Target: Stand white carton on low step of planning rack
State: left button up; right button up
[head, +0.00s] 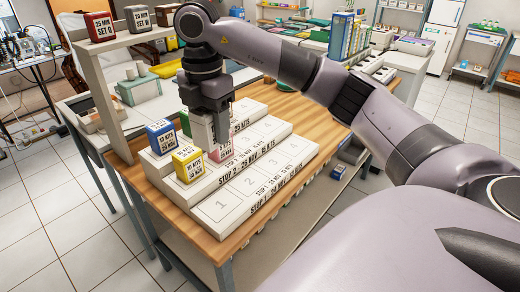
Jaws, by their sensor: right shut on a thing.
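The planning rack (215,208) is a white stepped block on a wooden table. Its low step (240,197) has numbered squares and a "STOP 1 - 19 NOV" label, and its squares look bare. My right gripper (212,138) points down over the upper steps, shut on a white carton (201,130) partly hidden by the fingers. Whether the carton touches the rack below is not clear. My left gripper is not in view.
A blue carton (161,137), a yellow carton (188,165), a pink carton (221,153) and a partly hidden green carton (185,122) stand close around the gripper on the rack. A raised shelf (110,45) at the left holds red and grey cartons.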

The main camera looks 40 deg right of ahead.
jog(key=shift+w+r+m, duration=0.1)
jog(key=shift+r+m, duration=0.15)
jog(key=shift+m, duration=0.15)
jog(key=shift+f, duration=0.1)
notch_tip(320, 180, down, 8)
jog(key=b, duration=0.2)
send_over(221, 205)
jog(key=shift+m, duration=0.3)
notch_tip(221, 205, down, 7)
jog(key=shift+r, duration=0.15)
notch_tip(221, 205, down, 5)
